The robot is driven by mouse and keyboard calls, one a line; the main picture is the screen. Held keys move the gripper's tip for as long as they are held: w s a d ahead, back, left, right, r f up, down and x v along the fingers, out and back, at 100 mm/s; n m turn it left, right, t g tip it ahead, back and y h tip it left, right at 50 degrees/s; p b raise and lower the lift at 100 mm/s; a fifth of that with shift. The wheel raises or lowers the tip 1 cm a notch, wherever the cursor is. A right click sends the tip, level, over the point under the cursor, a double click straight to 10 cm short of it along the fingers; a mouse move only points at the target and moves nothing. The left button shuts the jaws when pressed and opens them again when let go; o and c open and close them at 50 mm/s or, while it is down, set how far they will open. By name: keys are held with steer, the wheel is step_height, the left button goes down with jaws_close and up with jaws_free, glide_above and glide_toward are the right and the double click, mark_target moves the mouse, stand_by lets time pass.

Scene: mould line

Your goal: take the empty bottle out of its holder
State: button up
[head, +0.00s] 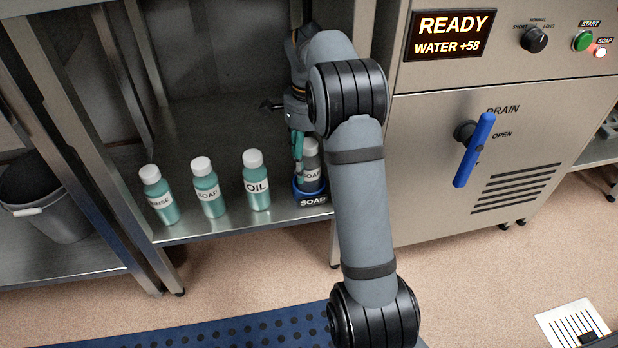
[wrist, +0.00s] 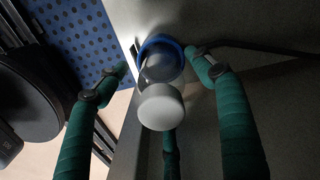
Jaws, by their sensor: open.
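The empty bottle (head: 311,168), grey and see-through with a SOAP label, stands upright in its holder (head: 313,200), a blue ring marked SOAP at the shelf's front edge. In the wrist view its white cap (wrist: 162,106) faces the camera, with the blue holder rim (wrist: 160,39) beyond it. My gripper (head: 298,160) is at the bottle, its green fingers spread. In the wrist view the open fingers (wrist: 157,61) stand on either side of the bottle, and a further green finger shows below the cap. I cannot tell whether any finger touches it. My arm hides some of the bottle's surroundings in the head view.
Bottles of green liquid marked RINSE (head: 160,196), SOAP (head: 208,190) and OIL (head: 256,184) stand to the left on the steel shelf (head: 225,228). The machine (head: 480,130) with a blue drain handle (head: 474,150) is at the right. A shelf post stands at the left.

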steer(key=c, duration=0.3)
steer(key=c, duration=1)
